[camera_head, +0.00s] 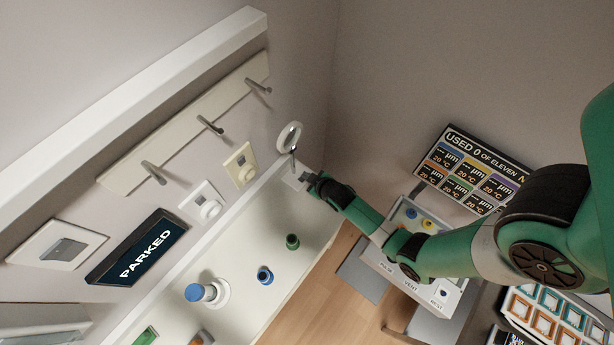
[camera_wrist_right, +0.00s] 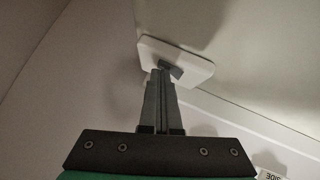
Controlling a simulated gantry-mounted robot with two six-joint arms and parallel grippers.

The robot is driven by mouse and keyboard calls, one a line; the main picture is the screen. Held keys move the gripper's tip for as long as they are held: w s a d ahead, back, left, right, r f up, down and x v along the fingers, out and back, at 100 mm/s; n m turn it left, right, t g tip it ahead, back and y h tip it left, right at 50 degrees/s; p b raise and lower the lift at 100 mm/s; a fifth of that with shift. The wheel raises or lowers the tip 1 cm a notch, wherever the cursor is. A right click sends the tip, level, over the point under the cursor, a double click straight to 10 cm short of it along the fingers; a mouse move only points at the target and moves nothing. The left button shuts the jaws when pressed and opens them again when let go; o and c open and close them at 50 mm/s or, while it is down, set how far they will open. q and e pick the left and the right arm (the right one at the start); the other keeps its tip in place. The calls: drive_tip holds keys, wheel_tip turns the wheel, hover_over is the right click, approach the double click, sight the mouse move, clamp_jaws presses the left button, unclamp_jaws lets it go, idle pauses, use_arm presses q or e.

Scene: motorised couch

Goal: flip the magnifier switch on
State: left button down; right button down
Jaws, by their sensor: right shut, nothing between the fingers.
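My right gripper (camera_head: 309,181) reaches in from the right and is close to this plate. In the right wrist view, my gripper's fingers (camera_wrist_right: 161,76) are together and empty. Their tips are at a white plate (camera_wrist_right: 192,62) with a small grey switch lever (camera_wrist_right: 173,70). I cannot tell whether they touch the lever. My left gripper is not in view.
A cream wall switch (camera_head: 240,166) and a white dial (camera_head: 208,205) are on the wall left of the magnifier. A rail with hooks (camera_head: 190,125) is above. Bottle-like items, including a blue-capped one (camera_head: 196,292), stand on the counter (camera_head: 300,255). A control box (camera_head: 430,262) is below my arm.

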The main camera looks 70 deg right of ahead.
drive_tip(key=shift+a+f, duration=0.2)
drive_tip(key=shift+a, duration=0.2)
drive_tip(key=shift+w+a, duration=0.1)
drive_tip(key=shift+a, duration=0.15)
drive_tip(key=r+p, duration=0.3)
drive_tip(key=a+r+p, duration=0.1)
drive_tip(key=r, duration=0.1)
drive_tip(key=shift+w+a+r+p, duration=0.1)
drive_tip(key=shift+w+r+p, duration=0.15)
drive_tip(key=shift+w+p, duration=0.1)
drive_tip(key=v, duration=0.9)
drive_tip(key=shift+s+f, duration=0.3)
drive_tip(key=shift+s, duration=0.05)
drive_tip(key=shift+a, duration=0.15)
